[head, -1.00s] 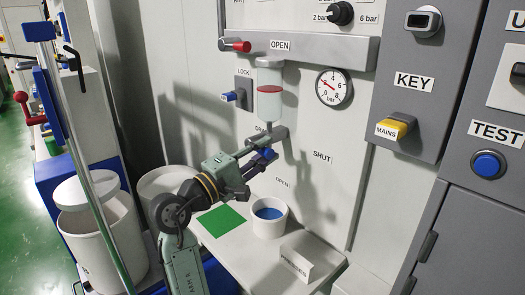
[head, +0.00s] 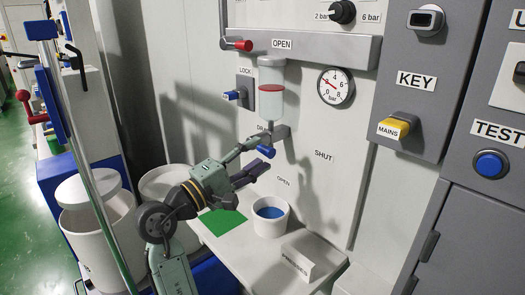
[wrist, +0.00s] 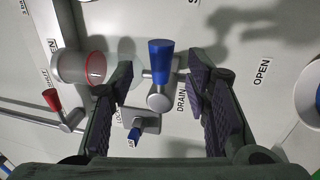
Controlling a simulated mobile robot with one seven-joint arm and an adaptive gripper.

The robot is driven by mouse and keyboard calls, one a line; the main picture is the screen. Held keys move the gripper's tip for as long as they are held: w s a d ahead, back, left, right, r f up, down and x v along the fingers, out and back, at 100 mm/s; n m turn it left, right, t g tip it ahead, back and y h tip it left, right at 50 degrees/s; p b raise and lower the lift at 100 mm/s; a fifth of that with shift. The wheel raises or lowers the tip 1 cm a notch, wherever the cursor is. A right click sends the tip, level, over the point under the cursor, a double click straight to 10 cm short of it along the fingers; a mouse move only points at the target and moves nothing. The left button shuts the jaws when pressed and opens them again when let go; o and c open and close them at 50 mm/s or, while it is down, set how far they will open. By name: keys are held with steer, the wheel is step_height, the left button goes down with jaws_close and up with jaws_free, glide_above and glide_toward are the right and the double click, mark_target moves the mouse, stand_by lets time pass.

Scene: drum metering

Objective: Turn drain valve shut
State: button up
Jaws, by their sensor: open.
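The drain valve is under the clear bowl. In the wrist view the handle lies between the two dark finger pads. The OPEN label (head: 284,181) is below the valve and the SHUT label (head: 323,156) to its right. I cannot tell exactly where the handle points.
The clear bowl (head: 271,101) with a red ring hangs above the valve. A blue lock handle (head: 233,95) and a red lever (head: 238,45) are up and left. A white cup (head: 270,222) with blue inside stands below, near a green patch (head: 221,223). A gauge (head: 335,86) is right.

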steer(key=v, duration=0.8)
steer(key=shift+s+a, duration=0.25)
steer(key=shift+a, duration=0.05)
